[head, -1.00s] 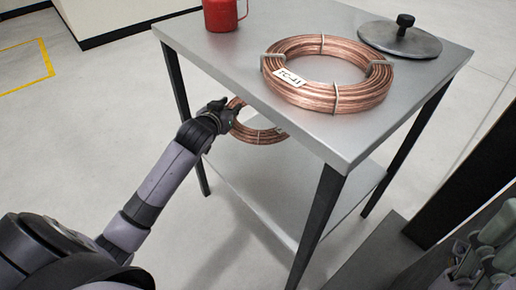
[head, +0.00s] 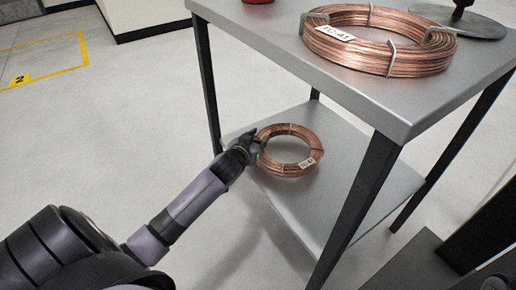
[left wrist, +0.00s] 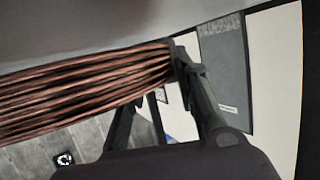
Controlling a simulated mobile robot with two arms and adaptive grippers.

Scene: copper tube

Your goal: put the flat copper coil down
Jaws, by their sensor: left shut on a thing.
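The smaller flat copper coil (head: 286,168), a ring with bands and a white tag, appears at the lower shelf (head: 262,195) of the metal table in the head view. My left gripper (head: 257,146) is shut on the left side of its ring. The coil lies roughly level; I cannot tell whether it touches the shelf. In the left wrist view the coil (left wrist: 85,90) runs as copper strands from the left edge to my left gripper's fingers (left wrist: 168,78). My right gripper is not in view.
A larger tagged copper coil (head: 380,45) lies on the tabletop (head: 290,50), beside a grey disc with a knob (head: 462,20). A red container (head: 258,1) is cut off at the top. Dark table legs (head: 352,205) flank the shelf. The shelf's right part looks clear.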

